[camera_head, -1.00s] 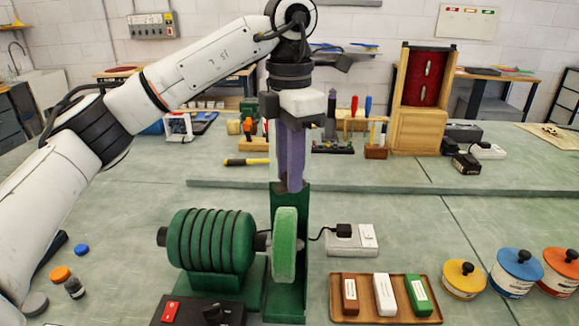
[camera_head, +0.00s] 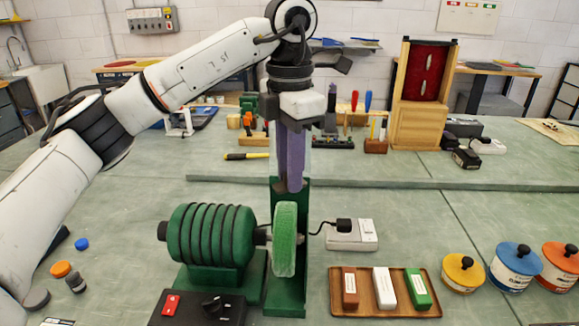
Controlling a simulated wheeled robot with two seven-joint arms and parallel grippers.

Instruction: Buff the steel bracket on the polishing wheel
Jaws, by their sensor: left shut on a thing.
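My left gripper (camera_head: 291,186) hangs straight down from my left arm, in the middle of the view. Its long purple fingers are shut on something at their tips. The held piece is almost wholly hidden, and I cannot make out the shape of the steel bracket. The polishing wheel (camera_head: 285,240) is a green upright disc at the right end of a ribbed green motor (camera_head: 211,236). The fingertips appear just above or behind the wheel's top edge, and I cannot tell whether anything touches it. My right gripper is out of view.
A control box (camera_head: 198,308) with a red switch and black knob stands in front of the motor. A wooden tray (camera_head: 335,292) holds brown, white and green bars. Three lidded pots stand right, including a yellow one (camera_head: 463,273). A power block (camera_head: 351,234) sits behind the tray.

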